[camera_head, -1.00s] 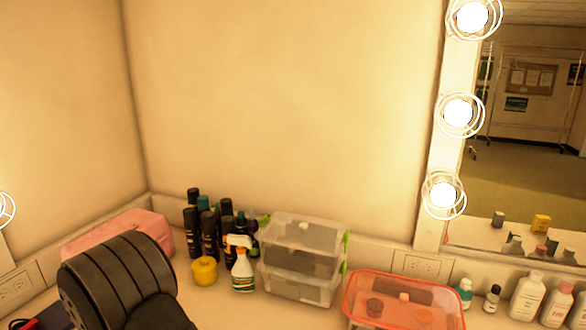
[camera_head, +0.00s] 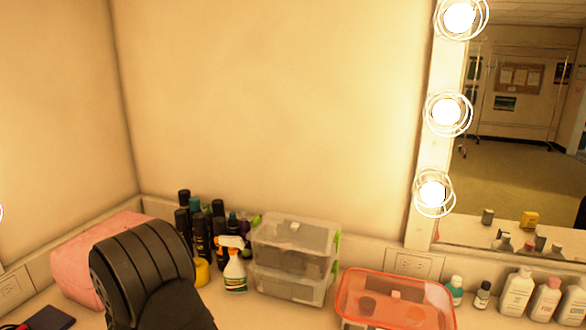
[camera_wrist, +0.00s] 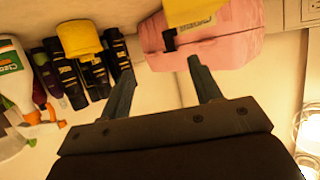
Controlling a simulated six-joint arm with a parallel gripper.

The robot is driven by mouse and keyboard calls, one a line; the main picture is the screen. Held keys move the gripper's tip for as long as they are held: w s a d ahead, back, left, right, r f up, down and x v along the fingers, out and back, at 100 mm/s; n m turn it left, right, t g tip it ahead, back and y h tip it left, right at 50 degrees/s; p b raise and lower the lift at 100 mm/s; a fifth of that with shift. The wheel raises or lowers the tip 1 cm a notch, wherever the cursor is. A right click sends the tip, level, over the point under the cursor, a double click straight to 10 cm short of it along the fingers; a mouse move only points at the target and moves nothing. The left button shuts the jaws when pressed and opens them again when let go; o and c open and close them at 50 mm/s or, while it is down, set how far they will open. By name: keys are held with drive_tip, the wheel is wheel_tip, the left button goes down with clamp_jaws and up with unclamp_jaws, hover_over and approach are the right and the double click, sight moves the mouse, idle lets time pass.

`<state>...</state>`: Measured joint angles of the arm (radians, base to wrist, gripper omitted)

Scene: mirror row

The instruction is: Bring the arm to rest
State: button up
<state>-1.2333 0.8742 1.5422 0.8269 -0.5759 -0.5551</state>
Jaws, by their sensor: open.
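My gripper (camera_wrist: 161,67) is open in the wrist view, with its two dark fingers apart and nothing between them. Beyond the fingertips are a pink box (camera_wrist: 222,40) and bare counter. The gripper itself does not show in the head view, where my dark arm fills the lower left and hides part of the counter.
Several dark bottles (camera_head: 199,225), a yellow tub (camera_head: 202,271) and a spray bottle (camera_head: 235,272) stand behind my arm. The pink box (camera_head: 75,265) is to its left. Clear bins (camera_head: 290,289), a red-lidded container (camera_head: 392,276) and white bottles (camera_head: 516,292) stand to the right.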

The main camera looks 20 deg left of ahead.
drive_tip(key=w+d+r, duration=0.4)
drive_tip(key=d+r, duration=0.1)
drive_tip(key=d, duration=0.1)
wheel_tip(320, 180, up, 17)
drive_tip(key=w+d+m+t+h, duration=0.1)
drive_tip(key=w+d, duration=0.3)
drive_tip(key=w, duration=0.1)
drive_tip(key=shift+w+d+r, duration=0.2)
drive_tip(key=shift+d+r, duration=0.1)
